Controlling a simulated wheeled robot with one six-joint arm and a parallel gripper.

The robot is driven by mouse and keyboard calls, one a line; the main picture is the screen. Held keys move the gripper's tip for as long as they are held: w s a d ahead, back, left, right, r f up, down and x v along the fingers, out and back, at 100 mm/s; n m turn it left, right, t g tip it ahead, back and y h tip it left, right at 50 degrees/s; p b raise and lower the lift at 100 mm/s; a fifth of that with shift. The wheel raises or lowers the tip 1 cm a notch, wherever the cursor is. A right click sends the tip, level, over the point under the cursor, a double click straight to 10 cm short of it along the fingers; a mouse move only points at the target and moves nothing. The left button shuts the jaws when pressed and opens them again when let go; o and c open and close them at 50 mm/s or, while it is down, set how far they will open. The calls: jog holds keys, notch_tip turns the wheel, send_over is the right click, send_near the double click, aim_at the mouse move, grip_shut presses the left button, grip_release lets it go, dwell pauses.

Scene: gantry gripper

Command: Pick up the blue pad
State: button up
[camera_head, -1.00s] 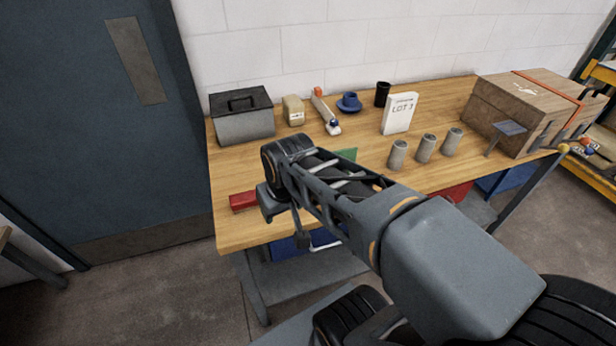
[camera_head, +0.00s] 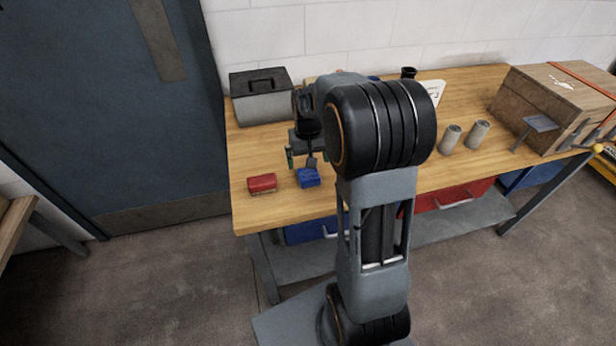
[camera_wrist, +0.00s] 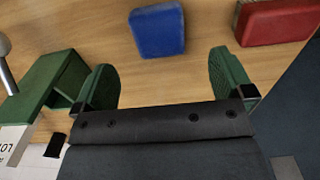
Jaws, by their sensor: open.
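The blue pad (camera_head: 309,178) lies on the wooden workbench near its front edge, just right of a red block (camera_head: 262,183). In the wrist view the blue pad (camera_wrist: 158,31) is ahead of the fingers, and the red block (camera_wrist: 277,21) is at the upper right. My gripper (camera_head: 306,158) is above the bench, a little behind the pad in the head view. In the wrist view its two green fingers (camera_wrist: 164,85) are spread apart with nothing between them. The pad is clear of both fingers.
In the wrist view a green block-like thing (camera_wrist: 45,85) is close by the left finger. A grey toolbox (camera_head: 262,98) stands at the back left. Grey cylinders (camera_head: 450,139) and a wooden crate (camera_head: 552,105) are to the right. My arm hides the bench's middle.

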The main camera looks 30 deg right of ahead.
aim_at(309, 174)
jog(key=shift+w+d+f+p, duration=0.1)
jog(key=shift+f+p, duration=0.3)
jog(key=shift+f, duration=3.3)
jog(key=shift+c, duration=0.5)
jog(key=c, duration=0.9)
